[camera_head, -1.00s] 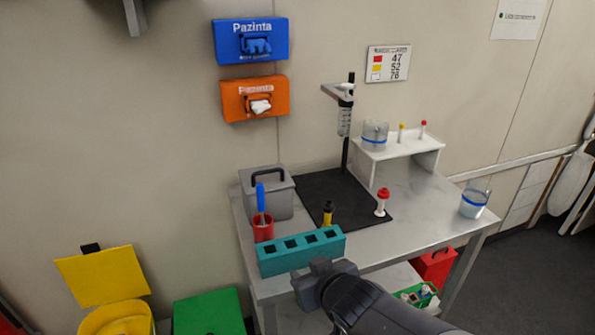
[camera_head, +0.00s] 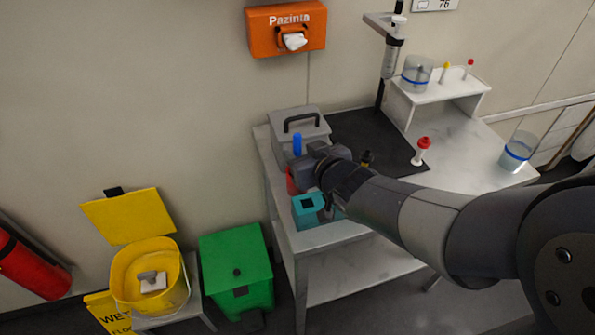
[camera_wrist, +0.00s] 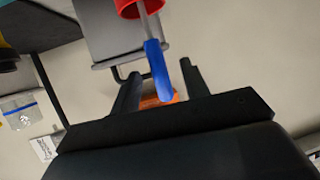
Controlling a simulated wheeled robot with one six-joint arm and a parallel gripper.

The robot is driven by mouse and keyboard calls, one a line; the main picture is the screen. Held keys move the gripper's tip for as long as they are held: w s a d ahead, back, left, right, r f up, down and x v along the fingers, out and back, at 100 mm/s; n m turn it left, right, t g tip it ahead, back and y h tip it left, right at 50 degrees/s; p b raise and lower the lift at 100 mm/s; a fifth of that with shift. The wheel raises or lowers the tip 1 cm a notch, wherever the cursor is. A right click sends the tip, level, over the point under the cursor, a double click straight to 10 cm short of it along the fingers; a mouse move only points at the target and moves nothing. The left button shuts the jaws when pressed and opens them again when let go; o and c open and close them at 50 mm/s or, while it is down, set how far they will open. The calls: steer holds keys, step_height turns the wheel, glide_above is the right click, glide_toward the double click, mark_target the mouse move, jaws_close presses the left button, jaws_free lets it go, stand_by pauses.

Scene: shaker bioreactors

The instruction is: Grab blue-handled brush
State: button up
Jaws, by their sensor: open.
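The blue-handled brush (camera_head: 297,143) stands handle up in a red cup (camera_head: 291,182) at the left end of the table. In the wrist view its blue handle (camera_wrist: 157,70) lies between the two fingers of my open gripper (camera_wrist: 158,80), and its grey shaft runs into the red cup (camera_wrist: 140,8). I cannot tell whether a finger touches the handle. In the head view my gripper (camera_head: 306,168) is beside the brush and hides part of the cup.
A grey lidded box (camera_head: 300,122) stands right behind the brush. A teal rack (camera_head: 308,212) is in front, partly hidden by my arm. A red-capped tube (camera_head: 422,150) stands to the right. A green bin (camera_head: 237,262) and yellow bucket (camera_head: 150,270) are left of the table.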

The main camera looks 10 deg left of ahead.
steer(key=shift+x, duration=2.5)
steer(key=shift+d, duration=0.1)
jaws_close()
